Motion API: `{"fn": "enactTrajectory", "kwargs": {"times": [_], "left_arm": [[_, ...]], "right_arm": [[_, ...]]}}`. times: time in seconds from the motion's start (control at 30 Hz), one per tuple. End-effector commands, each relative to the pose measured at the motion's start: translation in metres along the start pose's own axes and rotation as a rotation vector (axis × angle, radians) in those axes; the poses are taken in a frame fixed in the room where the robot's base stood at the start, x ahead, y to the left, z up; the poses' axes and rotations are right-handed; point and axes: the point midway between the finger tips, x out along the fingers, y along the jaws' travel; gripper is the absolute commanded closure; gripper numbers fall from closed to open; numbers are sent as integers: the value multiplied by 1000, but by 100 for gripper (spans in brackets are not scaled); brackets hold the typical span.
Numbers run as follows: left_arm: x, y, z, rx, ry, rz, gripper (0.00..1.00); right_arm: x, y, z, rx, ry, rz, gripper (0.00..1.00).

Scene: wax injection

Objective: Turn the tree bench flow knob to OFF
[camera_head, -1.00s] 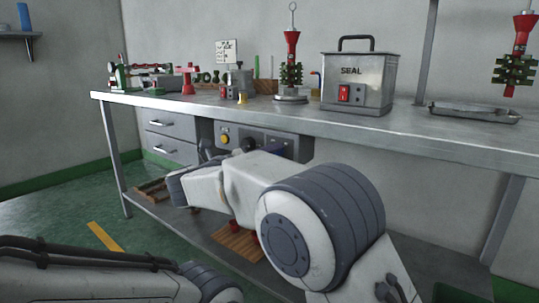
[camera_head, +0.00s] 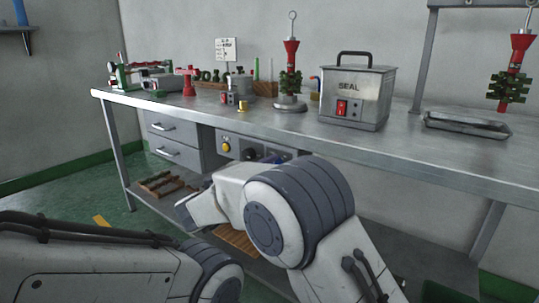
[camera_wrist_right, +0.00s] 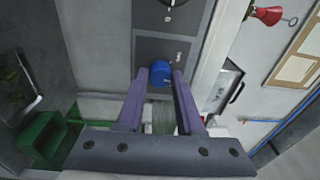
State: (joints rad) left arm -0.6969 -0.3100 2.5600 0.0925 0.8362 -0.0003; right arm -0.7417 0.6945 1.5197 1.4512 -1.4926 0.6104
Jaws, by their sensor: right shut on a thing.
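The tree bench's front panel (camera_head: 232,156) lies under the tabletop, right of the drawers, with a yellow button, a black knob (camera_head: 248,154) and a blue part partly hidden by my right arm. In the right wrist view a round blue knob (camera_wrist_right: 159,72) sits on a grey panel. My right gripper (camera_wrist_right: 160,77) is shut on this blue knob, one purple finger on each side. The knob's setting cannot be read. My left arm crosses the lower left, but its gripper is out of view.
The steel bench (camera_head: 420,160) carries a SEAL box (camera_head: 355,95), a red and green wax tree on a stand (camera_head: 290,75), and a shallow tray (camera_head: 480,123) under another hanging tree. A lower shelf with wooden racks (camera_head: 165,186) lies beneath. Floor at left is clear.

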Motion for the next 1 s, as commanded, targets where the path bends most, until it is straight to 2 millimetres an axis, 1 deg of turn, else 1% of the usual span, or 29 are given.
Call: {"fn": "enactTrajectory", "kwargs": {"times": [0.03,0.5,0.8,1.0], "left_arm": [[-14,1,-1,0,0,0,100],[-78,6,-4,0,0,0,100],[-112,8,-6,0,0,0,100],[-126,9,-7,0,0,0,100]], "right_arm": [[0,-6,0,-51,-4,-3,100],[0,-5,-1,-495,-24,-33,100],[-1,-3,-1,-742,-37,-50,100],[-1,-1,-1,-857,-42,-58,100]]}}
